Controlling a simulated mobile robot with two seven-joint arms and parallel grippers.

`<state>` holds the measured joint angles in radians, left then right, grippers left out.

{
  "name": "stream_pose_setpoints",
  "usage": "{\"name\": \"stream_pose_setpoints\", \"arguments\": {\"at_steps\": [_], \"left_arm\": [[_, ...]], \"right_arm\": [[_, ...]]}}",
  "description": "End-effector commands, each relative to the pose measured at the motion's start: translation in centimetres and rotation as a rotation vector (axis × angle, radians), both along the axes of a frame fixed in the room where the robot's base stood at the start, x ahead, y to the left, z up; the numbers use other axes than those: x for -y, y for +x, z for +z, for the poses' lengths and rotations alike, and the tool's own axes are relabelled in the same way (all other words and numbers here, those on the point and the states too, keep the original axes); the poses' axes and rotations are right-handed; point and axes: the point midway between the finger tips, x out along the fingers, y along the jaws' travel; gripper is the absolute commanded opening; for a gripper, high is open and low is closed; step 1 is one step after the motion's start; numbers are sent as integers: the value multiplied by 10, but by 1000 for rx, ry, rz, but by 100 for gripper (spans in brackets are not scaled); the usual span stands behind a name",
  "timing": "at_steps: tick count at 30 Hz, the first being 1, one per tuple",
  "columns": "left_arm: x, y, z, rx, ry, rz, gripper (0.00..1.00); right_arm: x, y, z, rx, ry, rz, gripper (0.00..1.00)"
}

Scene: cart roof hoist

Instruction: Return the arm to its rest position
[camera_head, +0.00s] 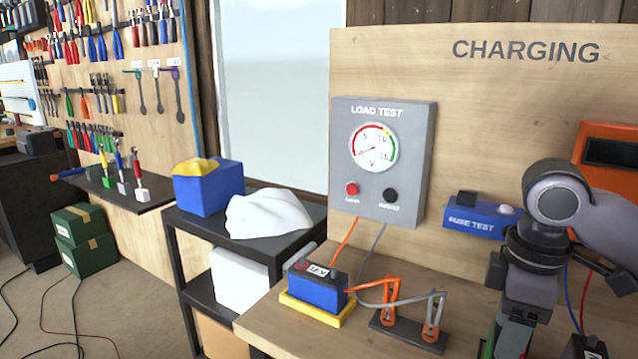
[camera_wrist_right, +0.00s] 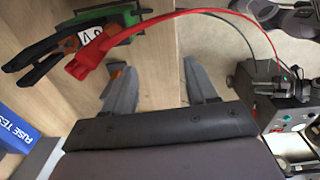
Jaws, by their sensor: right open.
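My right arm comes in from the right in the head view, and its gripper (camera_head: 512,338) points down over the right part of the bench, its lower end near the bottom edge. In the right wrist view the gripper (camera_wrist_right: 158,80) has its two fingers well apart with nothing between them. A red clamp (camera_wrist_right: 88,63) and a dark clamp with green and orange parts (camera_wrist_right: 42,50) lie beyond the left finger, beside a white-labelled thing (camera_wrist_right: 92,30) partly hidden by them. My left gripper is not in view.
A blue battery (camera_head: 318,292) sits in a yellow tray (camera_head: 322,312) beside a stand with two clamps (camera_head: 408,335). The load test box (camera_head: 385,160) and blue fuse test box (camera_head: 478,217) are on the panel behind. A dark shelf (camera_head: 190,225) stands left; floor beyond is open.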

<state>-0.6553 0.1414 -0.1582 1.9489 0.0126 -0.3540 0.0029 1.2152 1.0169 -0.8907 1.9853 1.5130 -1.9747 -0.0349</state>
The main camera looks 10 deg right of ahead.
Motion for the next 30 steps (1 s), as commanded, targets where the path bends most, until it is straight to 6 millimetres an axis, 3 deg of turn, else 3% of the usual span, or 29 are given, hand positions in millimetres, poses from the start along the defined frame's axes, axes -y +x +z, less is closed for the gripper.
{"name": "stream_pose_setpoints", "arguments": {"at_steps": [9, 18, 24, 30], "left_arm": [[1, 2, 2, 6, -1, 0, 59], [1, 3, 2, 7, -2, -1, 59], [1, 3, 2, 7, -2, -1, 59], [1, 3, 2, 7, -2, -1, 59]], "right_arm": [[-65, -2, -83, 71, 70, 75, 57], [-117, -23, -142, 151, 207, 28, 57], [-137, -44, -171, 196, 291, -81, 57], [-140, -68, -196, 230, 337, -245, 57]]}}
